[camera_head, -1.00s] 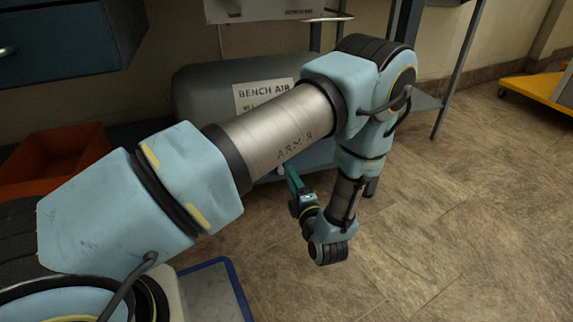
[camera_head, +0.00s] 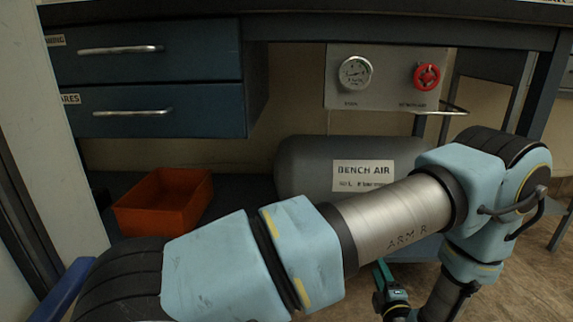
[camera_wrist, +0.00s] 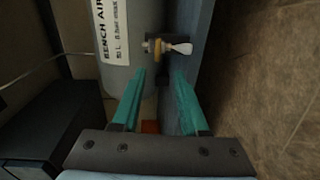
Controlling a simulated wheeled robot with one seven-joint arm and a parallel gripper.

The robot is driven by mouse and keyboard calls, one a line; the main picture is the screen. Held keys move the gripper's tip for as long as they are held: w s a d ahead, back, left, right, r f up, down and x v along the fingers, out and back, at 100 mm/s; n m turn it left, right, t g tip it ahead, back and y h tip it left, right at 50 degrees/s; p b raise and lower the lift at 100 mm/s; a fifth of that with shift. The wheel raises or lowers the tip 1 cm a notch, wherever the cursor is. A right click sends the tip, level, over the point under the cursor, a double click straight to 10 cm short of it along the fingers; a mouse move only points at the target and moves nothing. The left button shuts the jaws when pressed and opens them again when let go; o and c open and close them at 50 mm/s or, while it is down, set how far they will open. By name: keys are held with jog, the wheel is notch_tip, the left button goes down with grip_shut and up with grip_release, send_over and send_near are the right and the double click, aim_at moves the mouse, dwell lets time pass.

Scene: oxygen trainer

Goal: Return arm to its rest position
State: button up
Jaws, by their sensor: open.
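My gripper (camera_wrist: 158,102) shows in the wrist view with its two teal fingers spread apart and nothing between them. In the head view my gripper (camera_head: 384,272) hangs low below my arm, partly cut off by the frame's bottom edge. My arm stretches across the lower right of the head view, bent down at the elbow. In the wrist view a brass valve with a pale lever (camera_wrist: 180,48) lies beyond the fingertips, apart from them, next to the grey tank (camera_wrist: 118,70).
The grey tank labelled BENCH AIR (camera_head: 305,165) lies under the bench behind my arm. A panel (camera_head: 385,90) with a gauge (camera_head: 355,72) and red knob (camera_head: 427,77) is above it. An orange bin (camera_head: 165,200) and blue drawers (camera_head: 150,110) are left. Floor shows at right.

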jog(key=w+a+r+m+g+p, duration=0.4)
jog(key=w+r+g, duration=0.2)
jog(key=w+r, duration=0.4)
jog(key=w+a+r+m+g+p, duration=0.2)
jog(key=w+a+r+m+g, duration=0.15)
jog(key=a+r, duration=0.4)
jog(key=s+a+r+m+g+y+p, duration=0.1)
jog(key=s+a+r+m+g+p, duration=0.15)
jog(key=s+a+r, duration=0.4)
jog(key=s+a+r+m+g+p, duration=0.1)
jog(key=s+a+r+m+p, duration=0.2)
jog(key=a, duration=0.6)
jog(key=s+a+r+m+g+y+p, duration=0.1)
jog(key=s+a+r+m+g, duration=0.1)
jog(key=s+a+r+m, duration=0.45)
notch_tip(320, 180, up, 35)
jog(key=w+a+n+p, duration=0.1)
jog(key=w+n+p, duration=0.1)
jog(key=p, duration=3.4)
jog(key=shift+w+a+r, duration=0.15)
jog(key=shift+w, duration=0.1)
